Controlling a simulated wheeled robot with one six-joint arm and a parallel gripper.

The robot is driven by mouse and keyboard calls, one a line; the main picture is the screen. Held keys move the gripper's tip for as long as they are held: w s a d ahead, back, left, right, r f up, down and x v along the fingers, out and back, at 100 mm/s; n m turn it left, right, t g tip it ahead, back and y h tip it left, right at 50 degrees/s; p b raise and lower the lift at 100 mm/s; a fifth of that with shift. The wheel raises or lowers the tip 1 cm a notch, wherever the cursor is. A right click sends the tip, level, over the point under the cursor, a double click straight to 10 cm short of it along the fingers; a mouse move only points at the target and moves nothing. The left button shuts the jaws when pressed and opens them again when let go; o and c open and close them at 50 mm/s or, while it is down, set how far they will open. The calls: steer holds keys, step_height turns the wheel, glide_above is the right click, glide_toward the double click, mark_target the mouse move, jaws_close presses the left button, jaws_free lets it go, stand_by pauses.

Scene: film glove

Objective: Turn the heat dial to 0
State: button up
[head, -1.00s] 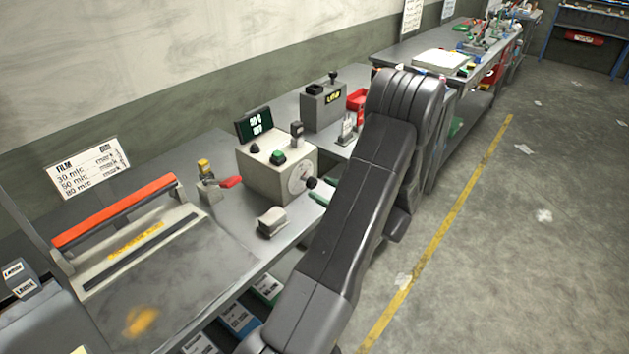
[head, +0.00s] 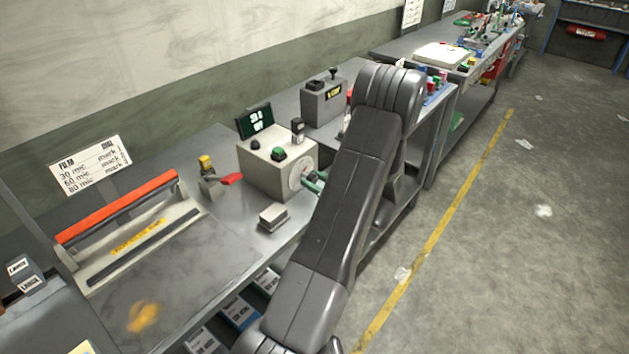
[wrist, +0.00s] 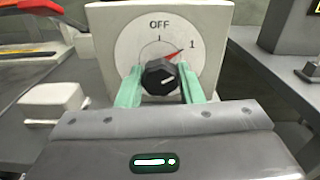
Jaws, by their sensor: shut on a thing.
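The heat dial is a black knob (wrist: 160,77) on a round white face on the front of a beige control box (head: 262,170). The face reads OFF at the top and 1 at the upper right. A red pointer on the dial points to the upper right, close to the 1. My gripper (wrist: 160,88) has its two green fingers on either side of the knob and is shut on it. In the head view my gripper (head: 313,181) reaches the dial face from the right, and my arm hides part of it.
A white block (head: 272,217) sits on the bench in front of the box. A red-handled lever (head: 231,179) and a sealer with an orange bar (head: 118,208) stand to the left. A grey box (head: 323,102) stands behind. Floor at the right is open.

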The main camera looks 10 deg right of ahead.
steer(key=shift+f+b, duration=0.15)
steer(key=shift+b, duration=0.25)
steer(key=n+b, duration=0.1)
steer(key=b, duration=0.1)
steer(key=n+b, duration=0.1)
steer(key=b, duration=0.2)
steer(key=shift+f+n, duration=0.25)
steer(key=shift+n, duration=0.05)
steer(key=n+b, duration=0.3)
steer(key=b, duration=0.3)
steer(key=n+b, duration=0.4)
steer(key=b, duration=0.3)
steer(key=n+b, duration=0.2)
steer(key=shift+r+b, duration=0.25)
steer(key=shift+b, duration=0.15)
steer(key=shift+r+n, duration=0.1)
steer(key=shift+n, duration=0.2)
steer(key=o, duration=1)
steer(key=shift+c, duration=0.2)
